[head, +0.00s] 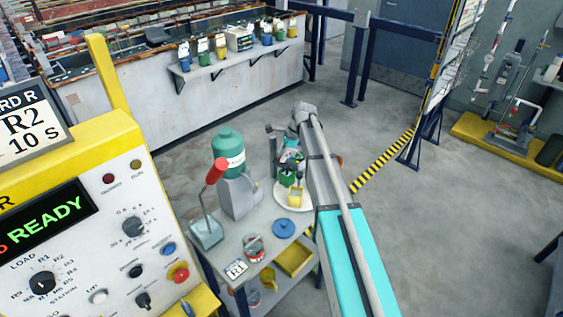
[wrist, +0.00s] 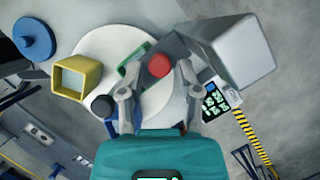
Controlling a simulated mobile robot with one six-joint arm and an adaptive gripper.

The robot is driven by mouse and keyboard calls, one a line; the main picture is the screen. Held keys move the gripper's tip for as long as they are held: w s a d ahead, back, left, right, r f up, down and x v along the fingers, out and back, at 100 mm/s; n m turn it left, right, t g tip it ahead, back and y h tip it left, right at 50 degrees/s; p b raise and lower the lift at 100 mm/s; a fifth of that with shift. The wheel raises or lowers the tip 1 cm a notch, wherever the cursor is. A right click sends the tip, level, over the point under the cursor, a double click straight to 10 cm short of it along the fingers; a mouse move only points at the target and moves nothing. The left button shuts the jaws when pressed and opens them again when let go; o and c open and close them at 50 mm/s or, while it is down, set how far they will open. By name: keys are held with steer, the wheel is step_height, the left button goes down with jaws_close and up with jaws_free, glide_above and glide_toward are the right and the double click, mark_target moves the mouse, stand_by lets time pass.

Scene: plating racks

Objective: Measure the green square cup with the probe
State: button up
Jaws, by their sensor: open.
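In the wrist view my gripper (wrist: 154,80) is open, with its two fingers apart over a white round plate (wrist: 92,48). A green edge (wrist: 132,56), likely the green square cup, shows beside the left finger; most of it is hidden. A red round knob (wrist: 159,65) lies between the fingers; I cannot tell whether it tops the probe. A yellow square cup (wrist: 91,92) stands left of my gripper, apart from it. In the head view something green (head: 287,180) sits on the plate behind the yellow cup (head: 267,197), below my wrist.
A grey block (wrist: 243,55) and a dark display with green digits (wrist: 215,101) stand right of my gripper. A black round top (wrist: 101,106) is near the left finger. A blue lid (head: 284,228), a red-handled press (head: 215,172) and a teal bottle (head: 228,150) are on the cart.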

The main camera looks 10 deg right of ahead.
steer(key=shift+a+f+b, duration=0.25)
steer(key=shift+f+b, duration=0.15)
steer(key=shift+f, duration=0.2)
jaws_close()
